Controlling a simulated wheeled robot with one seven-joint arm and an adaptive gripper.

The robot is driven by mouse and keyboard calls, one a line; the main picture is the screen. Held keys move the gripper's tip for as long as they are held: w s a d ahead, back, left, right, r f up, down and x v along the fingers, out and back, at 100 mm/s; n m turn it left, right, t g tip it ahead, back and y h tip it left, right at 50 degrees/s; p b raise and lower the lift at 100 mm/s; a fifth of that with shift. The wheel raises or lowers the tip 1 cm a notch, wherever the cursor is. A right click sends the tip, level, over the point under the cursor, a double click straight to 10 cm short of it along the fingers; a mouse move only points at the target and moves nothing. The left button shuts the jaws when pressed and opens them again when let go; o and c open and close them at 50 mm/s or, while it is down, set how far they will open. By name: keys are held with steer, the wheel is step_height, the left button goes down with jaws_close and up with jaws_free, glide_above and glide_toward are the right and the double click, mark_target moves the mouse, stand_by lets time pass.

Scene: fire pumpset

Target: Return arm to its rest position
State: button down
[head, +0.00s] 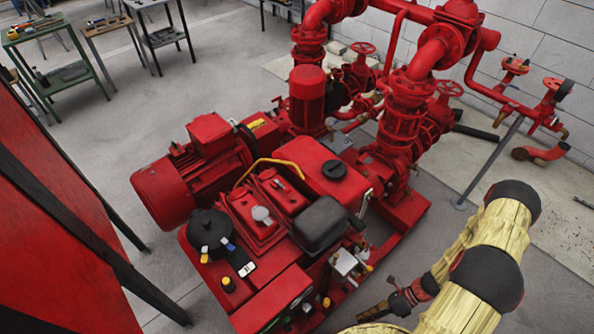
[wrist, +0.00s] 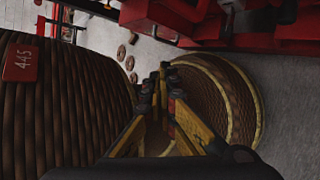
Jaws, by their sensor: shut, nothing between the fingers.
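My gripper (wrist: 163,82) shows in the middle of the wrist view, with yellow-and-dark fingers. The fingers come together at their tips, and nothing is held between them. My gold arm with black joints shows at the lower right of the head view, beside the red pumpset (head: 310,190). The arm is bent, and I cannot clearly make out the gripper's fingers there.
Tables with tools (head: 105,24) stand at the upper left. A red panel (head: 50,220) with dark bars fills the left edge. Red pipes (head: 425,55) rise by the grey wall. Large brown ribbed round shapes (wrist: 62,105) flank the fingers.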

steer(key=w+d+r+n+h, duration=0.1)
steer(key=w+r+n+h, duration=0.1)
steer(key=r+n, duration=0.6)
steer(key=w+d+r+n+g+h, duration=0.1)
steer(key=w+d+r+n+h, duration=0.2)
steer(key=r, duration=0.9)
steer(key=w+r+n+h, duration=0.2)
steer(key=r+n, duration=0.5)
steer(key=r, duration=0.3)
steer(key=a+r+n+t+h, duration=0.1)
steer(key=a+r+n+t, duration=0.2)
steer(key=r, duration=0.6)
steer(key=s+a+r+n+t+h, duration=0.1)
steer(key=a+r+n+t, duration=0.2)
steer(key=r, duration=0.7)
steer(key=s+a+r+n+t+h, duration=0.1)
steer(key=a+r+n, duration=0.3)
steer(key=r, duration=0.5)
steer(key=shift+a+r+t, duration=0.4)
steer(key=shift+a+t, duration=0.35)
steer(key=shift+t, duration=0.15)
